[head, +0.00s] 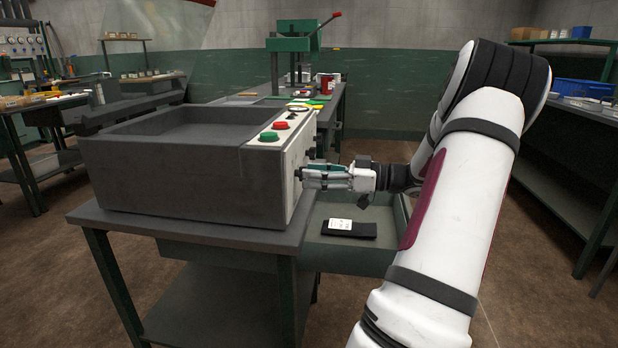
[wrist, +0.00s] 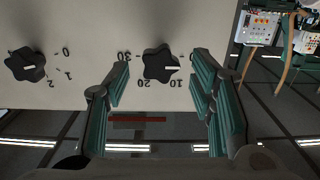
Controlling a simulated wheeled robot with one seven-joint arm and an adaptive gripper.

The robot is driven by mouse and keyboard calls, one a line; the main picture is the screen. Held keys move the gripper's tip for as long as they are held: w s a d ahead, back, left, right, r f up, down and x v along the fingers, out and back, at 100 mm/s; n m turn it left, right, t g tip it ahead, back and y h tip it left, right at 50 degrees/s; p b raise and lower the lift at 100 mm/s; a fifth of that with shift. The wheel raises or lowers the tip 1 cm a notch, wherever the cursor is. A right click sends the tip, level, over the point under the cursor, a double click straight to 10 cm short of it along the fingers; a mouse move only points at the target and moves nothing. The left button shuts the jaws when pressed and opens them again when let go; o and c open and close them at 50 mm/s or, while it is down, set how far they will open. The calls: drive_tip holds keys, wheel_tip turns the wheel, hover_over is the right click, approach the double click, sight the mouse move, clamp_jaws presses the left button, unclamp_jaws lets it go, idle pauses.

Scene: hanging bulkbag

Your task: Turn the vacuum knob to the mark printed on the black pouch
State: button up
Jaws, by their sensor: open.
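The grey machine (head: 180,165) has a pale control panel on its right side, and my gripper (head: 308,176) is up against that side. In the wrist view the panel is upside down. A black lobed knob (wrist: 161,65) with numbers 0, 10, 20 and 30 lies between the open fingers of my gripper (wrist: 160,88); I see no clear contact. Its white line points right, roughly between 0 and 10. A second black knob (wrist: 26,64), numbered 0, 1, 2, is at the left. No name labels are readable. The black pouch (head: 362,231) lies in a green tray with a white label (head: 341,225), its print illegible.
A green button (head: 269,136) and a red button (head: 281,125) sit on the machine's top edge. The green tray (head: 325,255) is below my gripper. A bench with a green press (head: 290,45) stands behind. Shelving (head: 560,150) is at the right.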

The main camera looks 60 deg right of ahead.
drive_tip(key=shift+x, duration=0.85)
drive_tip(key=shift+c, duration=0.2)
drive_tip(key=c, duration=1.1)
drive_tip(key=m+p, duration=0.8)
drive_tip(key=m, duration=0.3)
drive_tip(key=m+p, duration=0.7)
drive_tip(key=m, duration=0.5)
drive_tip(key=shift+d+f+p, duration=0.15)
drive_tip(key=shift+f+p, duration=0.1)
drive_tip(key=shift+p, duration=0.1)
drive_tip(key=shift+m, duration=0.5)
